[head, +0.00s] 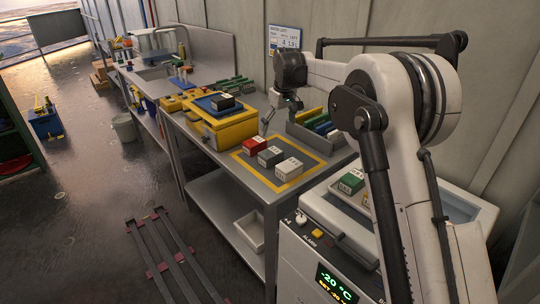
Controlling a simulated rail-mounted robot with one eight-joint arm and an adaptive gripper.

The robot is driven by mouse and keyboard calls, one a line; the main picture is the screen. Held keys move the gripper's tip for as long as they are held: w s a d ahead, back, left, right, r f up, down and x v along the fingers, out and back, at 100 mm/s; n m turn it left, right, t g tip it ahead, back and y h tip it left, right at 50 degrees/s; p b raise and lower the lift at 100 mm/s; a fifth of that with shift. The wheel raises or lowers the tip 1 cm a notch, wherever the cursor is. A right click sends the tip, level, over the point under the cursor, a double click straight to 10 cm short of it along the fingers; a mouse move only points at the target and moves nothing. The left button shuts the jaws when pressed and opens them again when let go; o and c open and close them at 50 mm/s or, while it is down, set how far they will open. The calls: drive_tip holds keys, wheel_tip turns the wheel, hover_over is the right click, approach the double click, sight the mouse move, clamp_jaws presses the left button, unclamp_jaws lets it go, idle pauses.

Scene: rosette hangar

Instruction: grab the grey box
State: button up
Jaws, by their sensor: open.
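A grey box (270,157) sits in the middle of a row of three small boxes inside a yellow outlined square on the metal bench. A red box (254,146) is on its left and a white box (288,168) is on its right. My gripper (268,126) points down over the bench, behind the row and apart from the boxes as seen here. It is open, with nothing seen between its fingers. The fingertips are small in this view, so their height above the bench is hard to tell.
A yellow case (218,128) with a blue tray and a dark box on top stands left of the square. A grey rack (310,138) with coloured items stands at the back right. A freezer unit (318,250) with a green box (350,182) is in front.

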sight(271, 152)
drive_tip(key=w+a+f, duration=0.1)
drive_tip(key=f, duration=0.4)
drive_tip(key=w+f, duration=0.1)
drive_tip(key=f, duration=0.4)
drive_tip(key=w+a+f, duration=0.1)
drive_tip(key=f, duration=0.4)
drive_tip(key=shift+a+f, duration=0.2)
drive_tip(key=shift+a, duration=0.15)
drive_tip(key=shift+s, duration=0.1)
drive_tip(key=c, duration=1.3)
